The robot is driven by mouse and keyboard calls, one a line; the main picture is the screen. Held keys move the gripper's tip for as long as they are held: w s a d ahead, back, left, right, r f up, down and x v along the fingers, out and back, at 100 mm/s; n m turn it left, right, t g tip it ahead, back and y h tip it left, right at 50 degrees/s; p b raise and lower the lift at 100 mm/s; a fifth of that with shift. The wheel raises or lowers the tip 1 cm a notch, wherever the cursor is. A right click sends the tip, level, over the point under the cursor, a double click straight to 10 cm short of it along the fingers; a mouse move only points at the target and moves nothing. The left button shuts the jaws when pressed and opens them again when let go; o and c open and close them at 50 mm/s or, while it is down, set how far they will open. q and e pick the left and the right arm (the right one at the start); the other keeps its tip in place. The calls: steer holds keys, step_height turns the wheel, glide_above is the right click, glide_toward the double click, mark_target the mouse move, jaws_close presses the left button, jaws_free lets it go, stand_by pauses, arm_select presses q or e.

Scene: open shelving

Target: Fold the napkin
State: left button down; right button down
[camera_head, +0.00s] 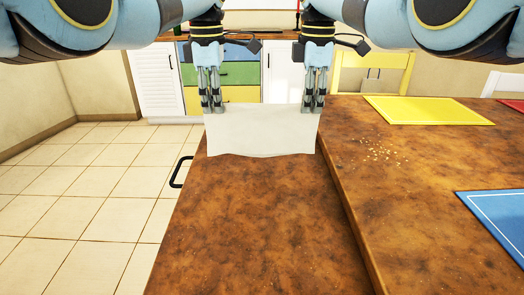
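A white napkin (262,133) hangs spread out between my two grippers in the middle of the head view, above the far part of a brown countertop (255,225). Its lower edge is slightly wavy; I cannot tell whether that edge touches the counter. My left gripper (211,107) is at the napkin's upper left corner, its fingers close together on the cloth. My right gripper (313,107) is at the upper right corner, likewise shut on the cloth. The fingers point downward.
A second brown surface (440,190) adjoins on the right, with a yellow mat (427,110), a blue mat (500,220) and scattered crumbs (383,150). A yellow chair (375,75) stands behind. The near countertop is clear. A black handle (180,172) juts out at its left side.

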step_height(320, 180, up, 2)
steer(key=shift+r+p, duration=0.1)
steer(key=shift+p, duration=0.6)
